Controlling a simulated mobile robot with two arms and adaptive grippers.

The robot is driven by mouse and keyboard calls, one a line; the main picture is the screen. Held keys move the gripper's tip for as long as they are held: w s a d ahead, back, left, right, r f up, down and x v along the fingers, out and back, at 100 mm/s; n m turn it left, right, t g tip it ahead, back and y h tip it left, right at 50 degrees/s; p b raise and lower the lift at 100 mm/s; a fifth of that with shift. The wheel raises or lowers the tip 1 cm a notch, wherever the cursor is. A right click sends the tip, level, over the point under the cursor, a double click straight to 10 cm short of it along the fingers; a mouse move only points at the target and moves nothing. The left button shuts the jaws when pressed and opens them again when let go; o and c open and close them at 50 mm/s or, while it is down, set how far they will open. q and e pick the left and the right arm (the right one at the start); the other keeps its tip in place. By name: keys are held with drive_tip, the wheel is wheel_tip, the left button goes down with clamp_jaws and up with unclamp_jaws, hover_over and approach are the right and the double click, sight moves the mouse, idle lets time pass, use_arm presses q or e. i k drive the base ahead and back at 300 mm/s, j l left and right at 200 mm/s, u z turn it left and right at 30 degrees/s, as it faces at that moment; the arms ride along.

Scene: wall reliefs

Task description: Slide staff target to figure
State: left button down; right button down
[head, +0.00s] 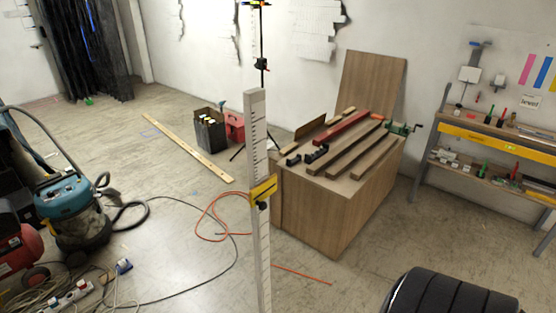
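A tall pale staff (257,130) with dark graduation marks stands upright near the middle of the head view. Its lower end runs out of the bottom of the picture. A yellow target (264,187) sits around the staff a little above the middle of its visible length, slightly tilted, with a small dark knob below it. The figures on the staff are too small to read. Neither of my grippers is in view.
A wooden box bench (345,205) with beams on top stands behind the staff at right. A blue vacuum (70,205) and cables lie at left. An orange hose (205,228) crosses the floor. A black ribbed shape (450,295) fills the bottom right. A shelf (495,150) stands far right.

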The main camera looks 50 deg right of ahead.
sight(259, 193)
drive_tip(key=z, duration=1.4)
drive_tip(key=u, duration=2.05)
drive_tip(key=z, duration=2)
